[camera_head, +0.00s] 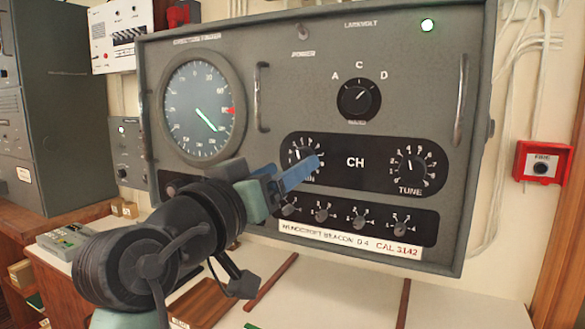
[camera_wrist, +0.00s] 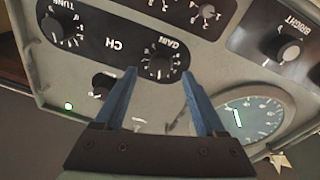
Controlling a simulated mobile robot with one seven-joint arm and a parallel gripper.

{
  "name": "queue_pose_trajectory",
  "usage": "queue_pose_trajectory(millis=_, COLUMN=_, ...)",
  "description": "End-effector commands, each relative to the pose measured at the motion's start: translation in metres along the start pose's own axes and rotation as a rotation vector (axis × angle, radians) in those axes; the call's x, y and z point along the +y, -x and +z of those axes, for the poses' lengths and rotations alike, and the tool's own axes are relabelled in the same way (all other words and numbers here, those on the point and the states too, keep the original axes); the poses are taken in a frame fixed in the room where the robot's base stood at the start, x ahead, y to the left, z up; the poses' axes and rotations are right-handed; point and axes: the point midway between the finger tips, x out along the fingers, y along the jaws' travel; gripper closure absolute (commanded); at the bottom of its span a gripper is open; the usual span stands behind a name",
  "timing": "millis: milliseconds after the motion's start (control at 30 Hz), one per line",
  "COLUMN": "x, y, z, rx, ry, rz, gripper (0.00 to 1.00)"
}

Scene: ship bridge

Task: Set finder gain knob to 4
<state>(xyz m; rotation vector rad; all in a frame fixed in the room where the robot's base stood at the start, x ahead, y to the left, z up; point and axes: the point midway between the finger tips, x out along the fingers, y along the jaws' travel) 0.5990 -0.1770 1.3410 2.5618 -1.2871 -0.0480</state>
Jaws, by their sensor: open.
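The finder gain knob (camera_head: 300,156) is a black dial with a white pointer line and a printed number scale. It sits on the left of the black CH panel on the grey direction finder (camera_head: 250,50). In the head view its pointer leans up and slightly left; my blue finger covers its right and lower parts. My gripper (camera_head: 316,162) is open in front of it. In the wrist view the gain knob (camera_wrist: 160,65) appears between the two blue fingertips (camera_wrist: 158,74), with a gap on each side. I cannot tell whether the fingers touch it or which number the pointer meets.
The tune knob (camera_head: 413,169) is to the right on the same panel, and the band knob (camera_head: 358,98) is above. Small knobs (camera_head: 322,214) line the row below. The round dial (camera_head: 201,110) is left. Metal handles (camera_head: 460,100) stick out from the face.

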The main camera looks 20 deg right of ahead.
Motion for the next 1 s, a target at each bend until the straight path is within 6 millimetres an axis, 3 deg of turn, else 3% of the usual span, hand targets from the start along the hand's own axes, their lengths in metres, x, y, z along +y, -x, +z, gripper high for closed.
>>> queue_pose_trajectory(millis=200, x=-0.002, y=0.052, z=0.002, rx=0.002, ry=-0.001, rz=-0.005, gripper=0.28)
queue_pose_trajectory(millis=433, x=-0.001, y=0.089, z=0.001, rx=0.002, ry=0.0, rz=-0.003, gripper=0.28)
queue_pose_trajectory(millis=633, x=0.0, y=0.1, z=0.001, rx=0.0, ry=0.002, rz=-0.001, gripper=0.28)
queue_pose_trajectory(millis=1000, x=-0.001, y=0.099, z=-0.005, rx=0.016, ry=-0.009, rz=-0.022, gripper=0.28)
